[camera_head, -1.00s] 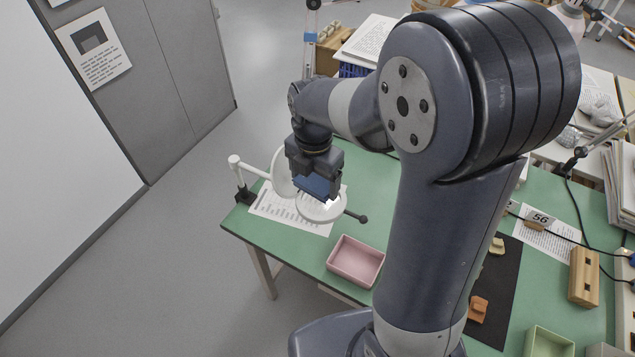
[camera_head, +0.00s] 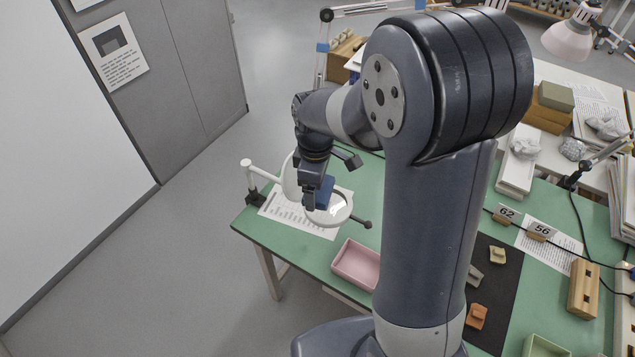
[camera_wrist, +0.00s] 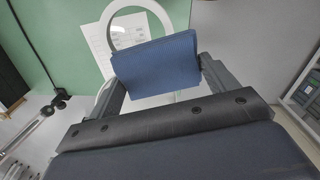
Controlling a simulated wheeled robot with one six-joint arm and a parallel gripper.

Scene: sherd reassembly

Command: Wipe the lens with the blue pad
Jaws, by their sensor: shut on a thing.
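My gripper (camera_head: 316,199) is shut on the blue pad (camera_head: 325,190) at the left end of the green table. In the wrist view the blue pad (camera_wrist: 156,66) spans between the two fingers of my gripper (camera_wrist: 158,80). The round lens (camera_head: 335,209) in its white ring stands on a jointed white arm clamped to the table edge. The pad is at the left part of the lens and hides some of it. In the wrist view the white ring (camera_wrist: 113,24) shows behind the pad. I cannot tell whether pad and lens touch.
A printed sheet (camera_head: 287,212) lies under the lens. A pink tray (camera_head: 357,264) stands near the front table edge. A dark knob (camera_head: 367,224) sticks out right of the lens.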

